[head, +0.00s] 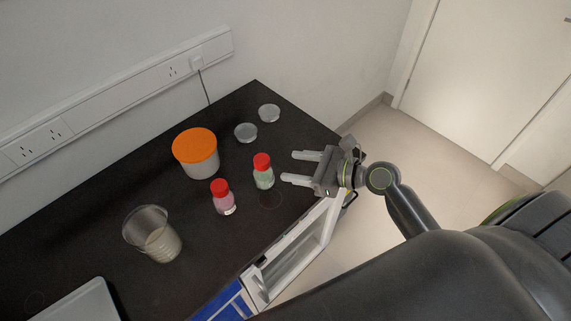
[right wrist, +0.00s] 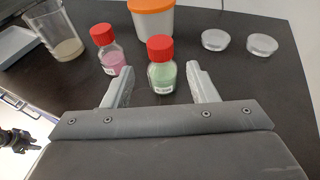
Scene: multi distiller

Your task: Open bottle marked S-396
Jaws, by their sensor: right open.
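Two small bottles with red caps stand upright on the black bench. One bottle with green contents (head: 264,178) is the nearer to my right gripper; it also shows in the right wrist view (right wrist: 162,78). The other, with pink contents (head: 224,204), stands to its left and also shows in the right wrist view (right wrist: 115,62).
A tub with an orange lid (head: 196,144) stands behind the bottles. Two clear dishes (head: 246,132) lie at the back right. A beaker (head: 158,243) of cloudy liquid stands at the left. An open white door (head: 295,255) is at the bench front.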

